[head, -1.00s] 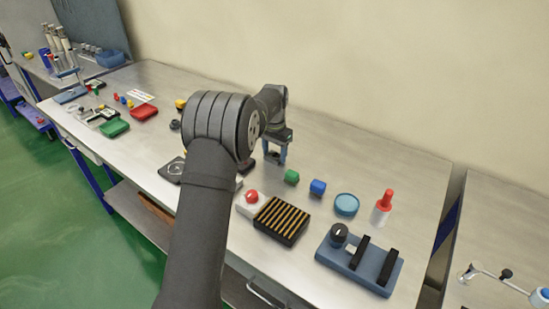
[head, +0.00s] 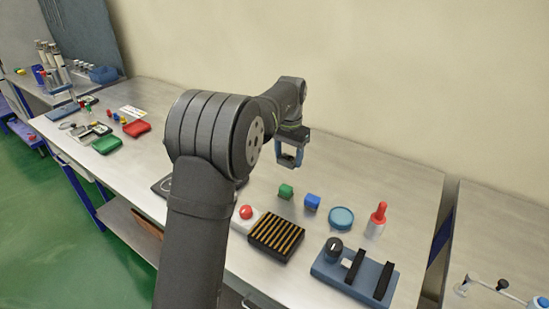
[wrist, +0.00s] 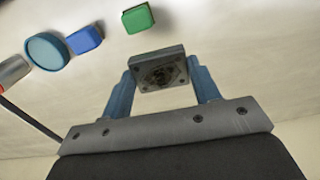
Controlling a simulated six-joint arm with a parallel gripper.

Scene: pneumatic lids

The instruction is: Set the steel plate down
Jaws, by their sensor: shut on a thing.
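My gripper (head: 289,156) is raised above the bench, behind the green and blue blocks. In the wrist view, my gripper (wrist: 162,75) is shut on the steel plate (wrist: 159,69), a small square grey plate with corner holes and a dark round middle. The blue fingers hold it at two opposite sides, near their tips. In the head view the plate is too small and too hidden by the fingers to make out clearly.
A green block (head: 286,191), a blue block (head: 312,202), a blue round dish (head: 341,218) and a red-topped bottle (head: 377,219) stand in front and right. A slotted black rack (head: 276,236) and red button box (head: 245,217) are nearer. Bench beyond the blocks is bare.

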